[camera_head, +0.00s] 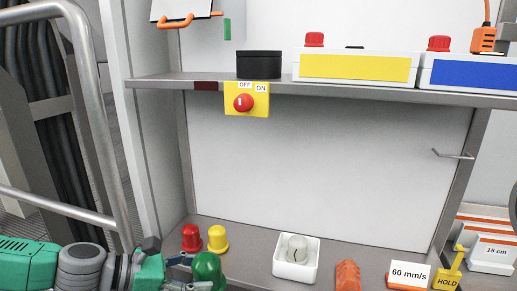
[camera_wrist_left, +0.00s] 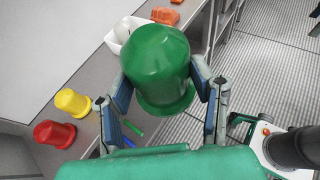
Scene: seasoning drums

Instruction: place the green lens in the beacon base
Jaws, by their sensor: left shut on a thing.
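The green lens (camera_head: 208,270) is a domed cap with a flared rim. In the left wrist view the lens (camera_wrist_left: 160,62) sits between the two fingers of my left gripper (camera_wrist_left: 162,100), which is shut on it. In the head view my left gripper (camera_head: 188,284) comes in from the lower left and holds the lens at the shelf's front. The beacon base (camera_head: 295,270) is a white square box with a pale round bulb on top, standing to the right of the lens. It is partly hidden behind the lens in the left wrist view (camera_wrist_left: 118,40). My right gripper is not in view.
A red lens (camera_head: 192,238) and a yellow lens (camera_head: 217,239) stand left of the base on the lower shelf (camera_head: 250,236). An orange part (camera_head: 347,275), a 60 mm/s sign (camera_head: 408,274) and a yellow HOLD tag (camera_head: 447,281) lie to the right. The upper shelf (camera_head: 200,78) overhangs.

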